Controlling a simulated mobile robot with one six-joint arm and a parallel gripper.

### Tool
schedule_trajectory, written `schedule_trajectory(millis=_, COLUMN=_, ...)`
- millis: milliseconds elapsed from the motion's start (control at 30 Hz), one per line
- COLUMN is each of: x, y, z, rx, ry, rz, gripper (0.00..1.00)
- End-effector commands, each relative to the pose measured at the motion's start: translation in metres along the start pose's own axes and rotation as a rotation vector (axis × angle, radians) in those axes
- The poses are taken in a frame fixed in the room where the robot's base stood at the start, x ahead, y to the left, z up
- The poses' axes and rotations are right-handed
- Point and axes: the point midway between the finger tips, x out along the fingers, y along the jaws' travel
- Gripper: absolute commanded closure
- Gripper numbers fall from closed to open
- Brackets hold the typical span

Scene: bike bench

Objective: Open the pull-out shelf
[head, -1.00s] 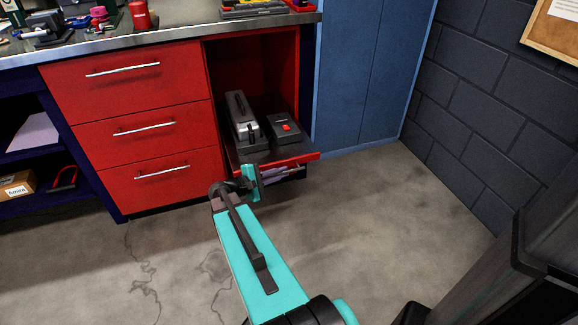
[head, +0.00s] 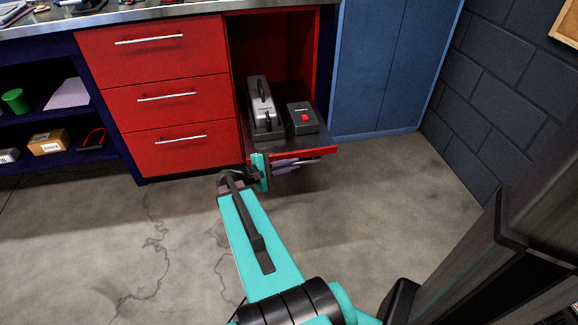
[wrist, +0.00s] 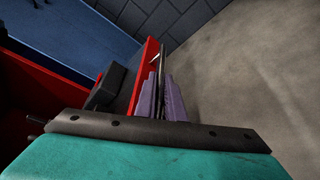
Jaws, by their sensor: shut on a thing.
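The pull-out shelf (head: 321,152) is a dark tray with a red front edge, low in the open red cabinet bay. It stands partly out past the cabinet front. My gripper (head: 288,165) is at the front of the shelf. In the wrist view its purple fingers (wrist: 172,98) are shut around a thin metal bar (wrist: 161,60), the shelf's handle, along the red front. The handle is mostly hidden by the fingers in the head view. A grey case (head: 262,107) and a dark box with a red button (head: 303,118) stand on the shelf.
Red drawers (head: 165,100) with bar handles are left of the bay. A blue cabinet (head: 385,70) stands to the right, with a dark block wall (head: 510,90) beyond. The concrete floor (head: 400,200) in front of the shelf is clear apart from my arm.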

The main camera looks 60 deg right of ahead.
Motion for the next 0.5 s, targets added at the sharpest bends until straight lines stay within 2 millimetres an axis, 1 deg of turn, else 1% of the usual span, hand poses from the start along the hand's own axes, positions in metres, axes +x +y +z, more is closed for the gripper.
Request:
schedule_trajectory(millis=33, x=0.0057, y=-0.0004, z=0.0067, rx=-0.002, ry=-0.019, rz=-0.002, gripper=1.00)
schedule_trajectory(millis=67, x=0.0065, y=-0.0005, z=0.0072, rx=-0.002, ry=-0.021, rz=-0.003, gripper=0.86)
schedule_trajectory(millis=100, x=0.0071, y=-0.0006, z=0.0075, rx=-0.002, ry=-0.021, rz=-0.003, gripper=0.83)
schedule_trajectory(millis=367, x=0.0069, y=-0.0015, z=0.0067, rx=0.000, ry=-0.019, rz=-0.006, gripper=0.83)
schedule_trajectory(millis=500, x=0.0037, y=-0.0013, z=0.0063, rx=0.001, ry=-0.018, rz=-0.006, gripper=0.83)
